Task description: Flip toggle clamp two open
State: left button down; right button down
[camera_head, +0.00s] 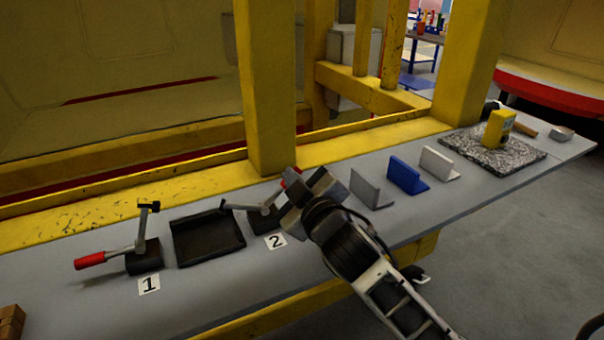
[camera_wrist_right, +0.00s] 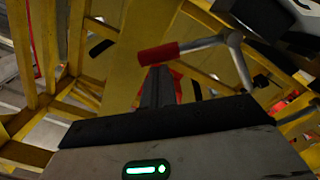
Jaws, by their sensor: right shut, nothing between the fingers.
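Toggle clamp two (camera_head: 263,217) stands on the grey table behind the label "2" (camera_head: 276,241). Its metal arm reaches left to the edge of the black tray. Its red handle (camera_head: 291,178) is raised to the right, partly hidden behind my right gripper (camera_head: 300,192). In the right wrist view the red handle (camera_wrist_right: 158,53) lies across, close to the tips of my shut, empty fingers (camera_wrist_right: 158,78); I cannot tell whether they touch. The clamp's metal lever (camera_wrist_right: 235,50) bends to the right there. My left gripper is not in view.
Toggle clamp one (camera_head: 143,256) stands at left, its red handle low to the left. A black tray (camera_head: 208,262) lies between the clamps. Grey (camera_head: 371,190), blue (camera_head: 407,178) and white (camera_head: 439,165) brackets stand to the right. A yellow post (camera_head: 268,90) rises behind.

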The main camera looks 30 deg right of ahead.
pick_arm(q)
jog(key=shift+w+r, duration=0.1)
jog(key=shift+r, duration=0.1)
pick_arm(e)
jog(key=shift+d+f+m, duration=0.65)
jog(key=shift+m, duration=0.55)
